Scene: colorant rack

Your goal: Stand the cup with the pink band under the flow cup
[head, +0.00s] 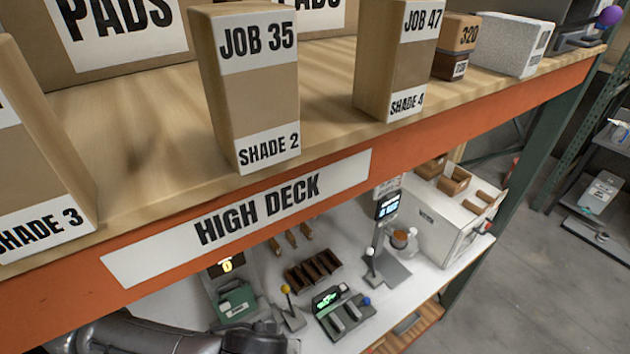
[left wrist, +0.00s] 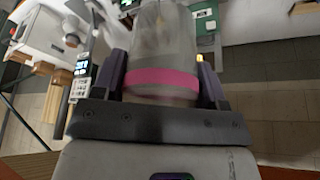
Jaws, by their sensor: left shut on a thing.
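The cup with the pink band (left wrist: 161,84) is a clear, see-through cup standing between the fingers of my left gripper (left wrist: 162,76) in the left wrist view. The gripper is shut on it, one dark finger on each side. In the head view my left arm comes in at the bottom left; its gripper and the cup cannot be made out there. What looks like the flow cup (head: 399,239), a small brownish vessel, sits by a stand with a lit display (head: 387,206) on the lower bench, right of my arm. My right gripper is not in view.
The high deck's orange beam (head: 450,134) with boxes above it overhangs the white bench (head: 262,262). A dark slotted rack (head: 313,270), a green device (head: 236,300) and a scale-like device (head: 343,312) stand on the bench. A white cabinet (head: 446,232) is at its right end.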

